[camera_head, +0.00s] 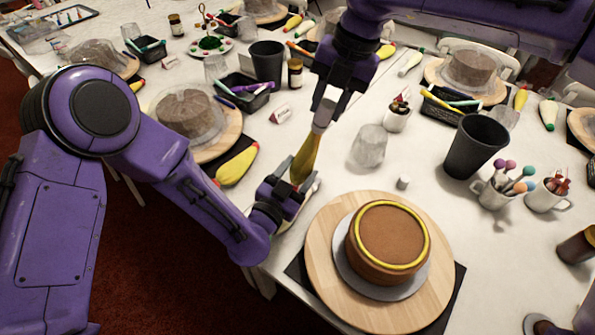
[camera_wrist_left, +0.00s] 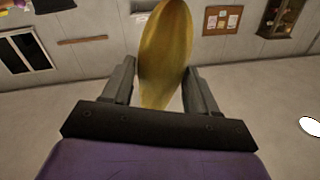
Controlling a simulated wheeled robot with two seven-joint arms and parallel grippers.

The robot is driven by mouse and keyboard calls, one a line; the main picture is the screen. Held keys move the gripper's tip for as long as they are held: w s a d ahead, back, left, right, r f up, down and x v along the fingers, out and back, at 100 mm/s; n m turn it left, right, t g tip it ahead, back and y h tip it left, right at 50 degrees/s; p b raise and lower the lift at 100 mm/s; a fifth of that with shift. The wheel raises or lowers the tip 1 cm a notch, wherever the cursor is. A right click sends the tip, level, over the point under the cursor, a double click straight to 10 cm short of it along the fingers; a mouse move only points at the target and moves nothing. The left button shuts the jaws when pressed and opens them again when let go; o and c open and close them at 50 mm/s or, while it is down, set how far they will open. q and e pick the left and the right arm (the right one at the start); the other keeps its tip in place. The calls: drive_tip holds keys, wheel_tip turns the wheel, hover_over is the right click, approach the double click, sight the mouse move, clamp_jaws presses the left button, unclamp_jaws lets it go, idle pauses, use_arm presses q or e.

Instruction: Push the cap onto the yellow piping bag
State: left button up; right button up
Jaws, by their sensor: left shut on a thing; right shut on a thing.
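The yellow piping bag (camera_head: 305,160) stands nearly upright between my two grippers, left of the cake. Its pale narrow end points up. My left gripper (camera_head: 290,192) is shut on its lower, wide part. In the left wrist view the bag (camera_wrist_left: 165,55) shows between the fingers of my left gripper (camera_wrist_left: 160,75). My right gripper (camera_head: 328,108) comes from above and is shut at the bag's pale upper end. The cap seems to be between its fingers, mostly hidden, so how far it covers the tip cannot be seen.
A brown cake (camera_head: 388,238) with a yellow ring stands on a wooden turntable (camera_head: 325,265). A small white cylinder (camera_head: 403,182), a clear cup (camera_head: 369,147) and a dark cup (camera_head: 475,146) stand to the right. Another yellow bag (camera_head: 237,165) lies left of my left gripper.

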drive_tip(key=shift+f, duration=0.3)
idle(0.5)
drive_tip(key=v, duration=0.8)
drive_tip(key=shift+r, duration=0.15)
idle(0.7)
drive_tip(key=x, duration=0.3)
idle(0.7)
drive_tip(key=shift+a+f, duration=0.1)
drive_tip(key=shift+f, duration=0.2)
idle(0.4)
drive_tip(key=shift+x, duration=1.05)
